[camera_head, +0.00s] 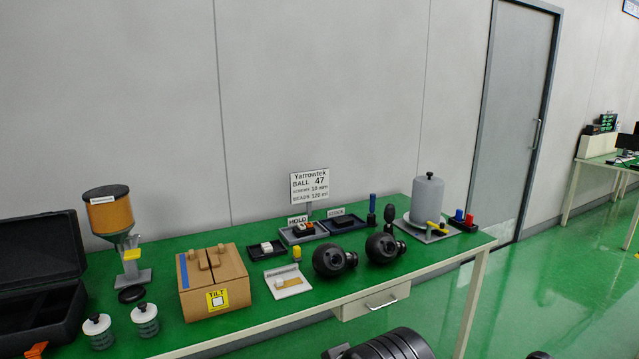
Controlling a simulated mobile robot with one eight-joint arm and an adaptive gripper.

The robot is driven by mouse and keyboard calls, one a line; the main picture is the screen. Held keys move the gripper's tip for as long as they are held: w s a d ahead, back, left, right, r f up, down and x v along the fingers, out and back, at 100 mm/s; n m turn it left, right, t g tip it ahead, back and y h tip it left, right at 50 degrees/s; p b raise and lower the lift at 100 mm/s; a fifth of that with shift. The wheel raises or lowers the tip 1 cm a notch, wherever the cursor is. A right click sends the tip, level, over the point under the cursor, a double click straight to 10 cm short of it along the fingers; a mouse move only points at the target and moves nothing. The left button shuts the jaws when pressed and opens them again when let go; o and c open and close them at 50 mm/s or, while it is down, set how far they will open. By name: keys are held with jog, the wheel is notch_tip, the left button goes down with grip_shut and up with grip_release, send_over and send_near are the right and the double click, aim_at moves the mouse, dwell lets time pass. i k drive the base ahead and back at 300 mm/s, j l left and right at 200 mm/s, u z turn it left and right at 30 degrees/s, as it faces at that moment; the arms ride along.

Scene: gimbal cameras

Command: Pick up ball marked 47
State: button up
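Two dark balls, each with a short neck-like stub at the right, rest on the green table (367,292) near its front edge. The left dark ball (328,261) and the right dark ball (380,248) sit side by side, a little apart. No number is legible on either, so I cannot tell which is marked 47. A sign (310,186) behind them reads "Yarrowtek BALL 47", with lines for screws, 10 mm, and beads, 120 ml. My gripper's fingers do not show in the head view.
Behind the balls are a HOLD tray (291,238) and a second dark tray (345,228). A bell-shaped grey vessel (427,200) stands right. Left are a cardboard box (213,287), a hopper (108,214), two jars and an open black case (40,270). A drawer (371,302) hangs below.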

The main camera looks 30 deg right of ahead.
aim_at(381, 249)
jog(key=i+l, duration=0.15)
jog(key=l, duration=0.25)
jog(key=i+l, duration=0.15)
jog(key=l, duration=0.25)
jog(key=i+l, duration=0.15)
jog(key=l, duration=0.25)
jog(key=i+l, duration=0.15)
jog(key=l, duration=0.3)
jog(key=i+l, duration=0.15)
jog(key=l, duration=0.25)
jog(key=i+l, duration=0.1)
jog(key=l, duration=0.3)
